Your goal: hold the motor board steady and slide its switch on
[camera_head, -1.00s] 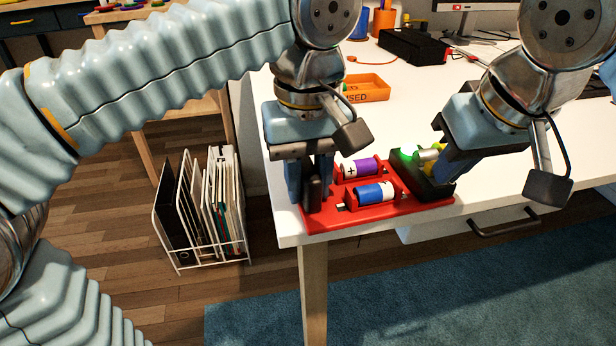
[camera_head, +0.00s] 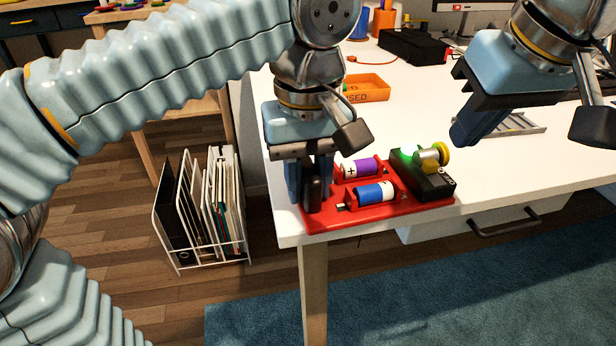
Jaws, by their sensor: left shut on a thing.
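The motor board is a red base (camera_head: 405,205) near the table's front left corner. It bears a purple battery (camera_head: 360,168), a blue and white battery (camera_head: 371,194) and a black motor block (camera_head: 423,178) with a green light lit. A silver motor with a yellow wheel (camera_head: 444,153) sits on the block. My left gripper (camera_head: 312,200) is shut on the left end of the motor board. My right gripper (camera_head: 465,135) hangs above the table to the right of the block, apart from it; its finger gap is not clear. I cannot make out the switch's position.
The white table (camera_head: 540,170) has a drawer with a handle below its front edge. An orange tray (camera_head: 366,88) and a black box (camera_head: 413,46) stand further back. A grey metal tray (camera_head: 515,125) lies behind my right gripper. A file rack (camera_head: 205,210) stands on the floor.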

